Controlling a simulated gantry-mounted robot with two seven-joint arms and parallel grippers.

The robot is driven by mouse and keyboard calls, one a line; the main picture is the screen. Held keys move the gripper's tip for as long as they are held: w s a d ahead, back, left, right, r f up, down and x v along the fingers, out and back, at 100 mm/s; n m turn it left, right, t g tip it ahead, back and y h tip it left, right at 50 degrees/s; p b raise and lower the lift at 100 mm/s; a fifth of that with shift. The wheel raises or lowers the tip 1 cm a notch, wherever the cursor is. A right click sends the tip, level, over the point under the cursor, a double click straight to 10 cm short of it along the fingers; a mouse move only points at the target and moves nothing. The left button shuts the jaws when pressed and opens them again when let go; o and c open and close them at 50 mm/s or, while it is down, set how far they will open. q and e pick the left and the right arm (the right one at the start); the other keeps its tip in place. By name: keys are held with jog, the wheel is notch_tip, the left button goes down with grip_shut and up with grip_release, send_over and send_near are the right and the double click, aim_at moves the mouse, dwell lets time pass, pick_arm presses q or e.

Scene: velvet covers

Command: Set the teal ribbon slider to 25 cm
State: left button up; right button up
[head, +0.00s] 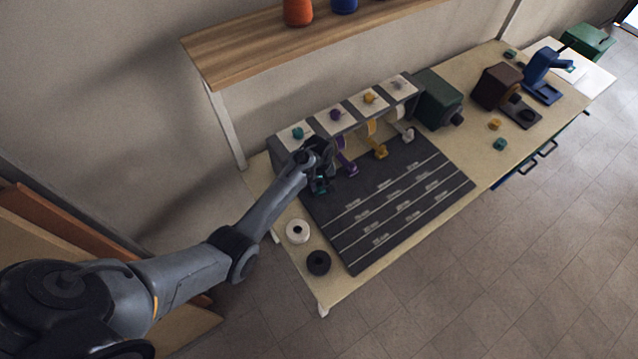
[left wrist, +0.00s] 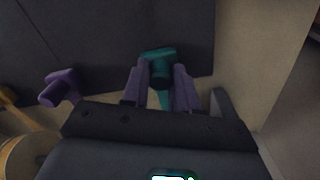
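The teal slider (left wrist: 158,65) sits at the fingertips of my left gripper (left wrist: 160,80), one finger on each side. Some teal ribbon shows between the fingers in the left wrist view. I cannot tell whether the fingers press on the slider or only flank it. In the head view the teal slider (head: 320,186) shows just below my left gripper (head: 318,172), at the near-left end of the dispenser row. The dark measuring board (head: 400,205) has white lines with labels too small to read. My right gripper is out of view.
A purple slider (head: 350,169) is close to the right of my left gripper. A yellow slider (head: 380,151) and a white one (head: 407,135) follow. A white roll (head: 297,231) and a black roll (head: 318,262) lie beside the board. The board's lined area is clear.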

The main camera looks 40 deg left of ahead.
pick_arm(q)
grip_shut()
jog(key=shift+d, duration=0.15)
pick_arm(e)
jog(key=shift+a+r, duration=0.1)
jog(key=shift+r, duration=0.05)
